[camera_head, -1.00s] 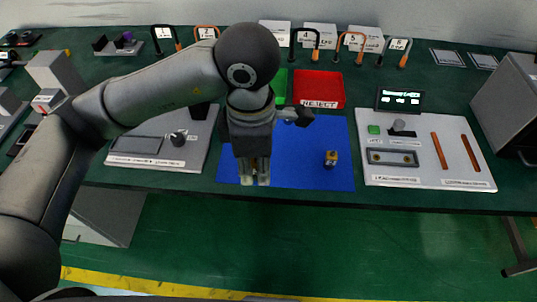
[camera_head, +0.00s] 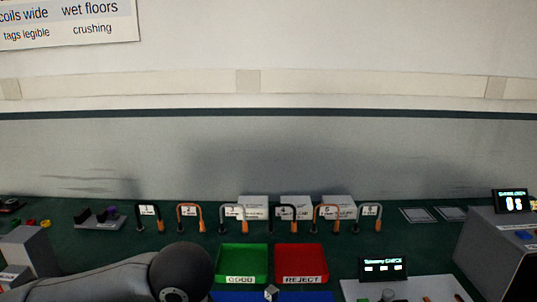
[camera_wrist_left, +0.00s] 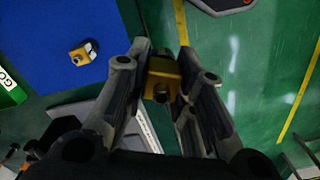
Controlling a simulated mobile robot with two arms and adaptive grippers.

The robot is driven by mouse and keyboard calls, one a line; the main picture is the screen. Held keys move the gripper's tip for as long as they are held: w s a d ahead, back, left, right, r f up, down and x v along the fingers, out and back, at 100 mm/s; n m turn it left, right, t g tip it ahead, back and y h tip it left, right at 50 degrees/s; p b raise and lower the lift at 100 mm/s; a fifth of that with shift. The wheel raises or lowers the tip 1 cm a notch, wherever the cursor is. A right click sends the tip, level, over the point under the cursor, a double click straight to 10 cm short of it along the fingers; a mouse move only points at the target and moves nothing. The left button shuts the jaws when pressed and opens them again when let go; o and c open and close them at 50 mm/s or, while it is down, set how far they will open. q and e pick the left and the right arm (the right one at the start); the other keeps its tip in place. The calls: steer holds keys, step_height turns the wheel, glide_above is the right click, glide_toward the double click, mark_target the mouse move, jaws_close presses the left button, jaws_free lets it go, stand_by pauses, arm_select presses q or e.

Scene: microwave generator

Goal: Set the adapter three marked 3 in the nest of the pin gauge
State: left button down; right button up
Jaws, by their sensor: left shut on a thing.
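In the left wrist view my left gripper (camera_wrist_left: 162,82) is shut on a small yellow block with a dark round middle (camera_wrist_left: 161,68), seemingly an adapter. No number can be read on it. A second yellow block with a dark knob (camera_wrist_left: 78,57) lies on the blue mat (camera_wrist_left: 50,25), apart from the gripper. In the head view only my left arm shows at the bottom; its fingers are out of frame. The back of a pale board (camera_head: 440,287) shows at the bottom right; I cannot tell whether it carries the pin gauge or its nest. My right gripper is not in view.
A green GOOD bin (camera_head: 243,262) and a red REJECT bin (camera_head: 301,262) stand behind the mat. Numbered hooked handles, including one orange handle (camera_head: 190,216), line the back. A small screen (camera_head: 383,267) and a grey machine (camera_head: 497,250) stand at right.

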arm_select(q)
steer(key=w+a+f+m, duration=0.1)
steer(key=a+f+m, duration=0.3)
steer(key=a+m, duration=0.5)
steer(key=shift+f+m, duration=0.35)
steer(key=shift+m, duration=1.55)
steer(key=shift+w+a, duration=0.15)
